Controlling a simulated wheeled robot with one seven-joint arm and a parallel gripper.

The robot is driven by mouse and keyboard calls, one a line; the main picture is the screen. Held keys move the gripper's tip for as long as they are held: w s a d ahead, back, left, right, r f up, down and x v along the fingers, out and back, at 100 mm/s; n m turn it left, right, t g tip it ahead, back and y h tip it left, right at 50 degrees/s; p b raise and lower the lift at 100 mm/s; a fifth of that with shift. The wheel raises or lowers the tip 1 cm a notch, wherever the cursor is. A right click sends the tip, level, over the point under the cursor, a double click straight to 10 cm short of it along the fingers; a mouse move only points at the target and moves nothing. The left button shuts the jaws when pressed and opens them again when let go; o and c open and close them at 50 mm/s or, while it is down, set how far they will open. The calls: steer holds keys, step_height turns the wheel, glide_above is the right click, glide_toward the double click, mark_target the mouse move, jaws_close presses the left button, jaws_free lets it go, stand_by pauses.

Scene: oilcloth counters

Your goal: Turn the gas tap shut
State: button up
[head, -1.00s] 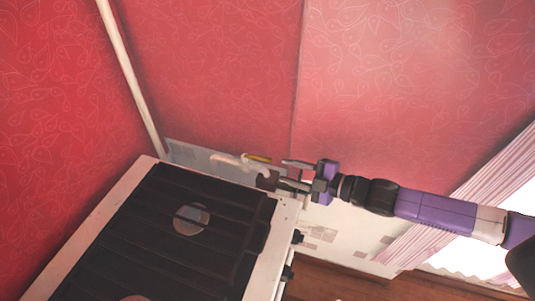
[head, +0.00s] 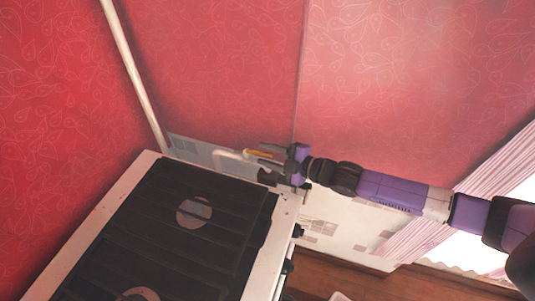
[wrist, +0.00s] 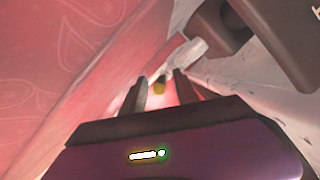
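The gas tap's yellow handle (head: 258,153) is by the wall behind the stove, at the end of a pale pipe (head: 231,155). My gripper (head: 262,155) reaches in from the right, its fingers on either side of the handle. In the wrist view the handle's yellow end (wrist: 160,87) shows between the two dark fingers of my gripper (wrist: 161,89), with gaps on both sides. The gripper is open. The pale pipe (wrist: 184,57) runs beyond it. The tap's body is mostly hidden.
The stove (head: 160,235), with a dark top and white edges, stands just left of and below my gripper. A dark block (wrist: 275,40) is close at the upper right of the wrist view. Red papered walls (head: 220,70) rise behind. A pink curtain (head: 480,190) hangs at the right.

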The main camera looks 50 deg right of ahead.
jaws_close()
steer(key=shift+f, duration=0.1)
stand_by(1.2)
